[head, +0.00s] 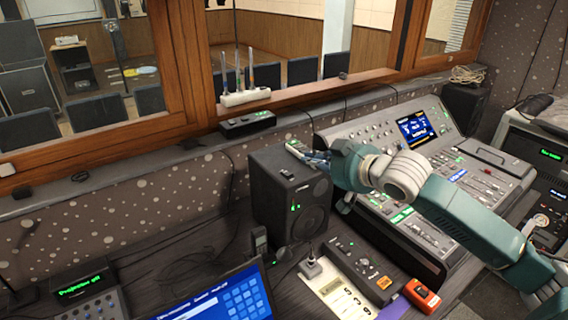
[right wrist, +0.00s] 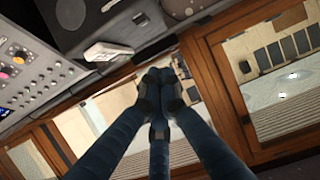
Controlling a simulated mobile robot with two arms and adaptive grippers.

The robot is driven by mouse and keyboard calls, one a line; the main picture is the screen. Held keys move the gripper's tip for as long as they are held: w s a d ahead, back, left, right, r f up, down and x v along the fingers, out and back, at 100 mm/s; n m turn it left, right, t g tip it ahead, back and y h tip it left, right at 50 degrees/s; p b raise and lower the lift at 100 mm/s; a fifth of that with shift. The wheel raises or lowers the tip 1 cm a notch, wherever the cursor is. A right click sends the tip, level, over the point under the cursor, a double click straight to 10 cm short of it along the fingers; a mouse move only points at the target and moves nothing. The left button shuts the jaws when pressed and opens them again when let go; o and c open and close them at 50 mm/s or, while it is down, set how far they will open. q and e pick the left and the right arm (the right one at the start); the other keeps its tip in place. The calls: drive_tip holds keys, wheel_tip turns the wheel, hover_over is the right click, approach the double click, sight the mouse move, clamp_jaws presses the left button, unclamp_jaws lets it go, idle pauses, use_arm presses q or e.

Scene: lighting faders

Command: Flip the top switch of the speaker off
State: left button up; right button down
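The speaker (head: 278,206) is a black box standing on the desk in the middle of the head view, with small green lights on its front. A small dark switch (head: 287,174) sits on its top face; its position is too small to tell. My right gripper (head: 312,157) is above the back right part of the speaker's top, apart from that switch. In the right wrist view its dark fingers (right wrist: 160,80) come together at the tips, with nothing seen between them. My left gripper is not in view.
The mixing console (head: 425,180) stands right of the speaker, under my right arm. A white power strip (head: 245,97) is on the window sill behind. A laptop (head: 215,298), a small black control box (head: 362,268) and an orange device (head: 422,296) are in front. A small pale object (head: 297,147) is beside the gripper.

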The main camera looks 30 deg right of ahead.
drive_tip(key=s, duration=0.1)
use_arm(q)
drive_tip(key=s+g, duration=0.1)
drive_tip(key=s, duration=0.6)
use_arm(e)
drive_tip(key=p, duration=0.3)
hover_over(291, 180)
drive_tip(key=s, duration=0.1)
drive_tip(key=shift+s+d+f, duration=0.1)
drive_tip(key=shift+d+f, duration=0.1)
drive_tip(key=shift+f, duration=0.85)
drive_tip(key=shift+p+x, duration=0.4)
drive_tip(key=shift+x, duration=0.4)
wheel_tip(291, 180, down, 3)
drive_tip(key=shift+p, duration=0.45)
drive_tip(key=shift+s+f, duration=0.2)
drive_tip(key=shift+f, duration=0.6)
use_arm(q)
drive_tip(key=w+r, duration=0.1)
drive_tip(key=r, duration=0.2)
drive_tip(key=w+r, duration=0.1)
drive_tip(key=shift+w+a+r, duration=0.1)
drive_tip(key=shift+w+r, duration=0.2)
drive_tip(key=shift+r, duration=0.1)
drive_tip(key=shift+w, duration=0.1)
use_arm(e)
drive_tip(key=shift+w+f, duration=0.1)
